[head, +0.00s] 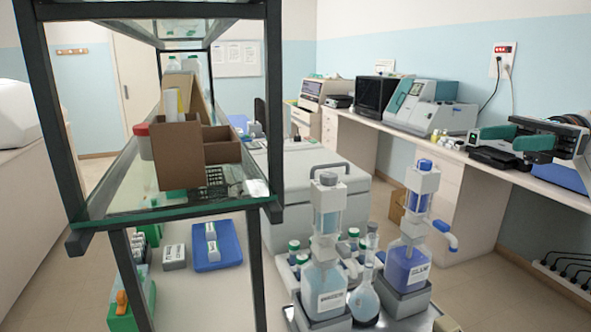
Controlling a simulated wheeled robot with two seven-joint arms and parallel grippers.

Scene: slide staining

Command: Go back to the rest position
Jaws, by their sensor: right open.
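My right gripper (524,134) reaches in from the right edge in the head view. Its green-padded fingers are apart with nothing between them. It appears in front of the long wall bench (470,152), clear of the bottles. My left gripper is not in view. A dispenser bottle with blue-violet liquid (405,265) and one with pale blue liquid (325,285) stand upright in grey holders at the lower middle. A round flask (364,299) stands between them.
A dark-framed glass shelf (165,213) fills the left, holding a brown cardboard box (178,155). Below it lies a blue tray (232,244). Analyzers (428,106) and a dark monitor (374,94) line the wall bench. Floor shows at the lower right.

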